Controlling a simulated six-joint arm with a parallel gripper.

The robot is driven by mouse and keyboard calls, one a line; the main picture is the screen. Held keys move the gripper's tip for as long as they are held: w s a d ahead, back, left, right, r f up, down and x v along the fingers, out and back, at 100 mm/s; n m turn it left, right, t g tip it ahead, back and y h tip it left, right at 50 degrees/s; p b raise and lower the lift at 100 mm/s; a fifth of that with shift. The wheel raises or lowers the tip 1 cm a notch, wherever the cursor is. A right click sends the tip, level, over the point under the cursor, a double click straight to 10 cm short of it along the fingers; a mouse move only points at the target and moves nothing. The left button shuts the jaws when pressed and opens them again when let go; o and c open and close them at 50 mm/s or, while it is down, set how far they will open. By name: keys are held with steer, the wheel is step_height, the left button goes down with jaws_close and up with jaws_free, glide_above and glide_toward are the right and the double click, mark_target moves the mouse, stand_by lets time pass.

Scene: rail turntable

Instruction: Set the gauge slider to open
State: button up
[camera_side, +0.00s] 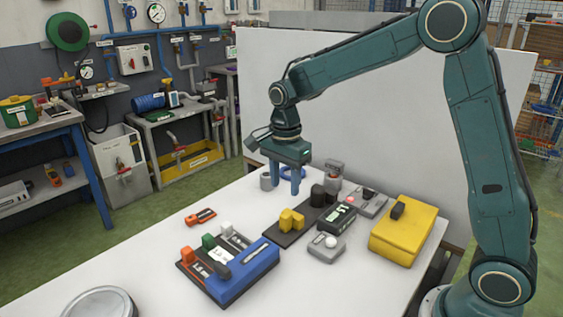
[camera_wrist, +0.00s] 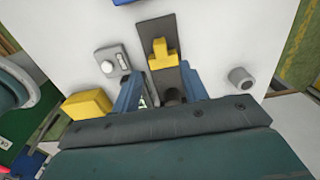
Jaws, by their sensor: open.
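A blue and dark panel (camera_side: 248,278) with several slots lies at the table's front. Orange (camera_side: 187,253), green (camera_side: 208,241) and white (camera_side: 226,229) knobs stand along its far edge, and a dark handle (camera_side: 222,271) lies on it. A dark rail (camera_side: 283,238) carries a stepped yellow block (camera_side: 290,221), also in the wrist view (camera_wrist: 163,52). I cannot tell which part is the gauge slider; no label is readable. My gripper (camera_side: 285,186) points down above the table, open and empty, behind the yellow block. In the wrist view its fingers straddle the rail's dark post (camera_wrist: 173,96).
A black display box (camera_side: 337,220), a grey box with a white knob (camera_side: 325,248) and a yellow case (camera_side: 403,235) stand right of the rail. A grey cylinder (camera_side: 266,181) stands behind. An orange tool (camera_side: 200,217) lies left.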

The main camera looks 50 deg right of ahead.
steer(key=shift+r, duration=1.45)
steer(key=s+r+n+t, duration=0.3)
steer(key=s+r+n, duration=0.5)
steer(key=s, duration=0.4)
steer(key=s+n+t, duration=0.2)
steer(key=s+n, duration=0.8)
steer(key=s, duration=0.4)
steer(key=shift+a+f+t, duration=0.25)
steer(key=shift+f+t, duration=0.05)
steer(key=shift+f, duration=0.15)
